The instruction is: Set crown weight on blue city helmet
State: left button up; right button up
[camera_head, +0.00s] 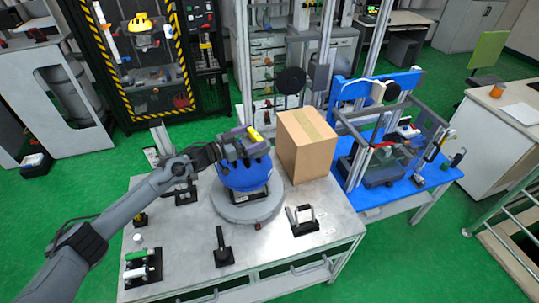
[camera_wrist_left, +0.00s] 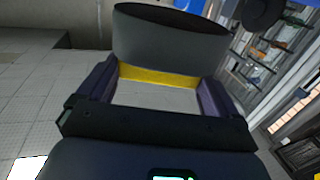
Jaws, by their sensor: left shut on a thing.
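The blue city helmet (camera_head: 244,174) sits on a round grey turntable (camera_head: 230,212) on the metal table. My left gripper (camera_head: 247,141) is over the helmet's crown, its arm reaching in from the left. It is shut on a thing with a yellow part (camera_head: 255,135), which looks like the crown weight. In the left wrist view a dark grey cylinder with a yellow band (camera_wrist_left: 160,78) shows between the purple fingers. The gripper covers the top of the helmet, so I cannot tell whether the weight touches it. My right gripper is out of view.
A cardboard box (camera_head: 305,148) stands right behind the helmet. A black stand (camera_head: 222,247) and a small bracket (camera_head: 302,219) stand at the table's front. A rack with green and white items (camera_head: 141,267) is at front left. A blue bench (camera_head: 400,195) adjoins on the right.

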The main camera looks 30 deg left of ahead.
pick_arm(q)
jog(key=a+r, duration=0.4)
jog(key=a, duration=0.1)
jog(key=shift+a+f+b, duration=0.25)
jog(key=shift+f+b, duration=0.85)
jog(key=shift+f, duration=0.25)
jog(key=shift+a+f+b, duration=0.2)
jog(key=shift+f+b, duration=0.9)
jog(key=shift+f, duration=0.2)
jog(key=shift+f, duration=0.3)
jog(key=shift+f+b, duration=0.3)
jog(key=shift+f, duration=0.2)
dwell(0.4)
